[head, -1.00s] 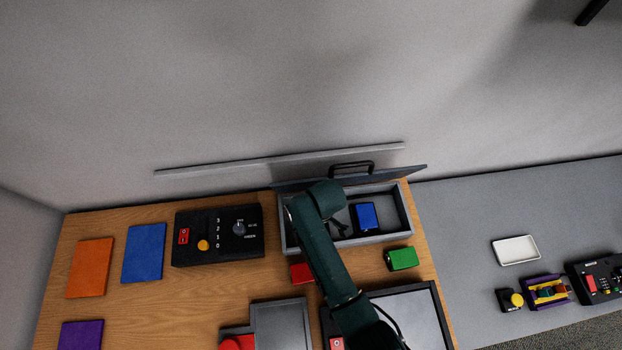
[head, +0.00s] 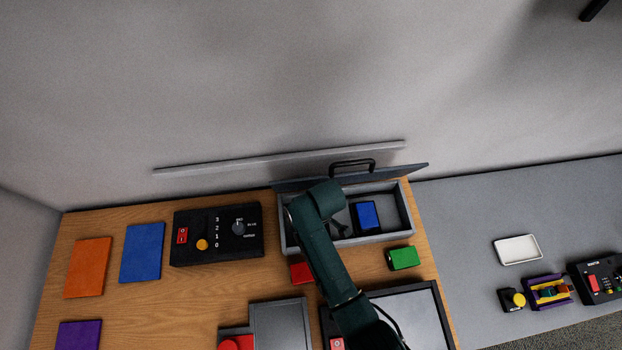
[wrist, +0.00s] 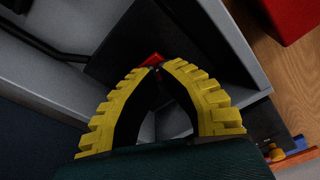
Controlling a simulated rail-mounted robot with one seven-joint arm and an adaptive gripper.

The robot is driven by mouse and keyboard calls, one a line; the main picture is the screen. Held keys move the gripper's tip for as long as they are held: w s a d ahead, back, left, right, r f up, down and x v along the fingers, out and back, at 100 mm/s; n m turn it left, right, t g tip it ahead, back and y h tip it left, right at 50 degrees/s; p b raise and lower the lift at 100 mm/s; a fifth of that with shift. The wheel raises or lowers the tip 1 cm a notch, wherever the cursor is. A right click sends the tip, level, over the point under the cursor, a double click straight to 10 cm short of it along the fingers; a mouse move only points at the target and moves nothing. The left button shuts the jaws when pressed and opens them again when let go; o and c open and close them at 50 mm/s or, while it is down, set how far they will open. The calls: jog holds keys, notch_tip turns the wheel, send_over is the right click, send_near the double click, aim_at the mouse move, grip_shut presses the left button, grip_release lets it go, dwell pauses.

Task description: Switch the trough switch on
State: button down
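The grey trough (head: 408,210) stands at the back of the wooden table with its lid (head: 400,174) raised. A blue block (head: 368,215) lies inside it. In the wrist view the trough's wall (wrist: 225,45) runs beside my gripper (wrist: 159,67). The gripper's yellow ribbed fingers meet at the tips, with nothing visible held between them. A small red part (wrist: 152,59), which looks like a switch, shows just beyond the tips on a dark surface. I cannot tell its position or whether the tips touch it.
A black control box (head: 218,250) with a red switch, yellow knob and dial stands left of the trough. A red block (head: 301,272) and a green block (head: 402,258) lie in front of it. Flat orange (head: 88,267) and blue (head: 142,252) pieces lie at the left.

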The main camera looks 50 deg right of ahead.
jog(key=shift+f+b, duration=0.4)
jog(key=shift+f, duration=0.3)
notch_tip(320, 180, up, 7)
jog(key=p, duration=0.7)
jog(key=shift+r, duration=0.15)
dwell(0.6)
